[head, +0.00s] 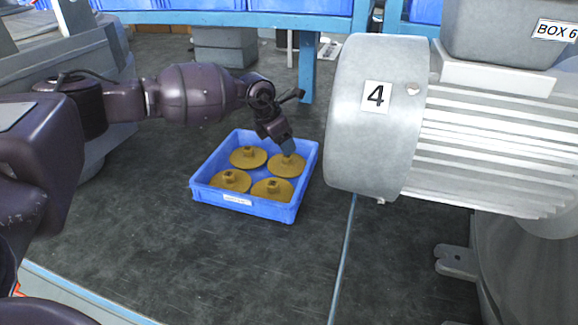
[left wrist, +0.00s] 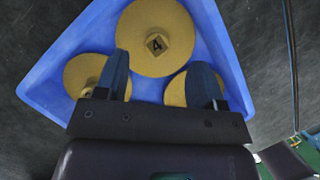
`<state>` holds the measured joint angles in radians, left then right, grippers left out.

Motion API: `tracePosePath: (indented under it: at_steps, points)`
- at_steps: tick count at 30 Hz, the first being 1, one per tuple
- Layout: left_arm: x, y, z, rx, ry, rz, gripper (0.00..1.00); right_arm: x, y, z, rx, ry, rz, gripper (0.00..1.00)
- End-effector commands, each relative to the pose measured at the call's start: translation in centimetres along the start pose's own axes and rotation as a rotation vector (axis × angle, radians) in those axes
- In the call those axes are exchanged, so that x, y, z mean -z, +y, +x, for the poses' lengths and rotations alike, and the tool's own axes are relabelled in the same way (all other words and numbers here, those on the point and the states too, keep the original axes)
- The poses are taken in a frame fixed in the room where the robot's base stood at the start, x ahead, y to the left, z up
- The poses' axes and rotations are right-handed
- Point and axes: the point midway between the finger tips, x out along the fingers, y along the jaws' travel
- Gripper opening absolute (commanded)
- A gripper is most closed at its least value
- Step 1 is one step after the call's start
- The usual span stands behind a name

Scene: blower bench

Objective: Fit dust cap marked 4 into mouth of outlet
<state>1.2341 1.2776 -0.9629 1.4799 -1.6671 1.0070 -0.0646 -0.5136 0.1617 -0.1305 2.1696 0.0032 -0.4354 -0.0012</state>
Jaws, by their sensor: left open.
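Yellow-brown round dust caps, each with a square knob, lie in a blue tray (head: 245,207) on the floor. The cap marked 4 (left wrist: 155,22) shows in the left wrist view, ahead of and between my fingers. In the head view my left gripper (head: 288,149) is at the back right cap (head: 287,169), by its knob. The gripper is open with nothing between its fingers; the fingers also show in the left wrist view (left wrist: 162,66). The grey outlet housing (head: 365,145) bears a label 4 at the right; its mouth opening is not visible. My right gripper is out of view.
Other caps (head: 248,157) sit close around inside the tray. The grey ribbed motor body (head: 490,150) with a box labelled BOX 6 fills the right. A thin blue line (head: 343,255) runs along the dark floor. Blue shelving (head: 308,70) stands behind. Floor in front of the tray is clear.

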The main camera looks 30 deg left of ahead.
Motion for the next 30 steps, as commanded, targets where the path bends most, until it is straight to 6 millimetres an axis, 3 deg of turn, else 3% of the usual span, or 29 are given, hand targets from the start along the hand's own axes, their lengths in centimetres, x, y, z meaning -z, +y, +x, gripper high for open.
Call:
tracePosePath:
  at_steps: [6,15,23,30]
  points:
    - [0.3,0.1,1.3,0.0,0.001,-0.001,0.63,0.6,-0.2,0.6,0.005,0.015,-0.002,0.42]
    - [1.0,0.1,5.4,0.002,0.003,-0.001,0.63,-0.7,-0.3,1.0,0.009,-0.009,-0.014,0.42]
    - [0.7,0.2,5.3,-0.002,-0.003,0.0,0.63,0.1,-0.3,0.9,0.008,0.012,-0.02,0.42]
    - [0.8,0.2,5.3,-0.001,-0.002,0.0,0.29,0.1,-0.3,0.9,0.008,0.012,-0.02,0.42]
